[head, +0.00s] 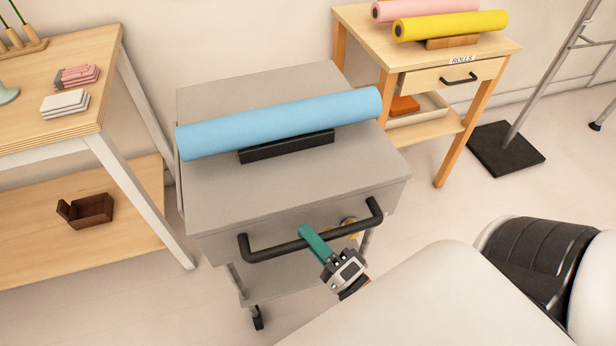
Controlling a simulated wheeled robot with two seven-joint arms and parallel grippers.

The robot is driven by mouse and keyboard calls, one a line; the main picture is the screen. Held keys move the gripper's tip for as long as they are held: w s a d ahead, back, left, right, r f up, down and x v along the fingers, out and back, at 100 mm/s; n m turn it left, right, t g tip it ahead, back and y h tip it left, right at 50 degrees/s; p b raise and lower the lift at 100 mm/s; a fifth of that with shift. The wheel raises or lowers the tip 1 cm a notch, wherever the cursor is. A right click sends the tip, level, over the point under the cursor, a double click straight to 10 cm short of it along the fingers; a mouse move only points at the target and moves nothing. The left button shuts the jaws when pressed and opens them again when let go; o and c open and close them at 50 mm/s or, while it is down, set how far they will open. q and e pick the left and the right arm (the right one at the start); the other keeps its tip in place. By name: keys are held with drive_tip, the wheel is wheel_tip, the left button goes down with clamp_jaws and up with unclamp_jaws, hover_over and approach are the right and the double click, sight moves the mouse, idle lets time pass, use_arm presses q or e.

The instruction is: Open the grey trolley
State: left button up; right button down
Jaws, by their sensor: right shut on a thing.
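The grey trolley (295,193) stands in the middle of the head view, on castors. Its front panel (225,240) looks flush with the body, with no clear gap showing. A black bar handle (268,250) runs across that front. My right gripper (322,238) is shut on the handle, right of its middle. A green finger shows across the bar; the far side of the grip is partly hidden. My left gripper is out of view.
A blue roll (280,122) rests on a black holder (288,147) on the trolley top. A wooden table (60,128) stands close on the left. A rolls table (418,63) stands behind right, and a dark stand base (506,150) is farther right. Floor shows in front.

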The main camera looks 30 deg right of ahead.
drive_tip(key=c, duration=1.3)
unclamp_jaws()
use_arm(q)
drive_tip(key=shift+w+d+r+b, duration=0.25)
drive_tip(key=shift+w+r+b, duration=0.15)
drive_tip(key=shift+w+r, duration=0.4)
use_arm(e)
drive_tip(key=v, duration=1.2)
drive_tip(key=shift+f, duration=0.1)
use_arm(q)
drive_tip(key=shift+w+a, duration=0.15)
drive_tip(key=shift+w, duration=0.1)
